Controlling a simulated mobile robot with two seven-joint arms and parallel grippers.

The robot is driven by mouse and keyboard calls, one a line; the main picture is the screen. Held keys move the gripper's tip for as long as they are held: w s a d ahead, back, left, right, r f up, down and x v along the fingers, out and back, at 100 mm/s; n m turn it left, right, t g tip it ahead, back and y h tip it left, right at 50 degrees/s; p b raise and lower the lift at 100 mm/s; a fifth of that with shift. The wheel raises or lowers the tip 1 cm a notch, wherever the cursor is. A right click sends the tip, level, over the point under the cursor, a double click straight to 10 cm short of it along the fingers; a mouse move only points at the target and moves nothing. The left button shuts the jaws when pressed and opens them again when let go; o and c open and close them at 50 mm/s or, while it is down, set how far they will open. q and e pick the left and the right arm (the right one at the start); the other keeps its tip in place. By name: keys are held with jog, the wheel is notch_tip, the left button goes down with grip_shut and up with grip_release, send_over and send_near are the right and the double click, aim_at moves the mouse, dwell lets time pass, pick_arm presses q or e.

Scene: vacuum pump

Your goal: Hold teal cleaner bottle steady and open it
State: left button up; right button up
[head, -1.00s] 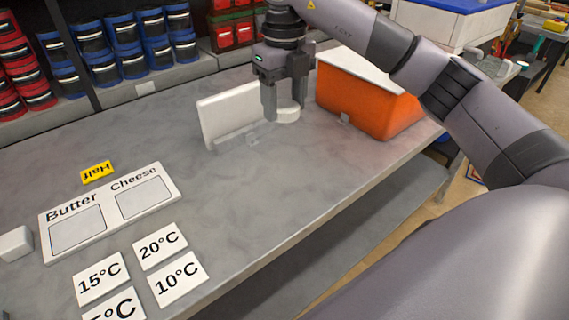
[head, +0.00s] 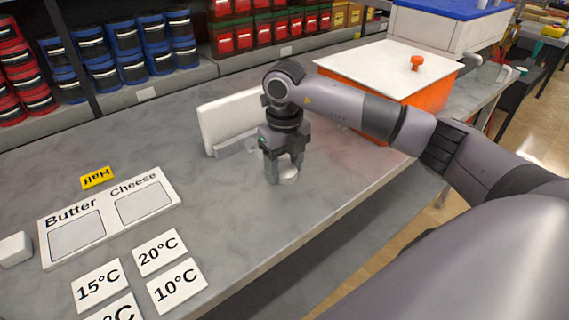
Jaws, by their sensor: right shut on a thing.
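My right gripper (head: 285,173) points down over the grey table, near its front edge. It is shut on a small white round piece (head: 289,176), which shows between and below the fingers. I cannot tell whether this piece touches the table. No teal cleaner bottle can be made out in the head view. My left gripper is not in view.
A white upright panel (head: 225,122) stands behind the gripper. An orange box (head: 433,98) with a white lid is at the back right, partly behind my arm. A Butter and Cheese board (head: 160,177) and temperature cards (head: 159,252) lie left. The middle is clear.

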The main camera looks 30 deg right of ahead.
aim_at(285, 170)
jog(key=shift+f, duration=0.2)
jog(key=o, duration=1.2)
jog(key=shift+r, duration=0.1)
jog(key=shift+c, duration=0.2)
notch_tip(285, 170, up, 12)
jog(key=shift+r+b, duration=0.15)
jog(key=shift+b, duration=0.15)
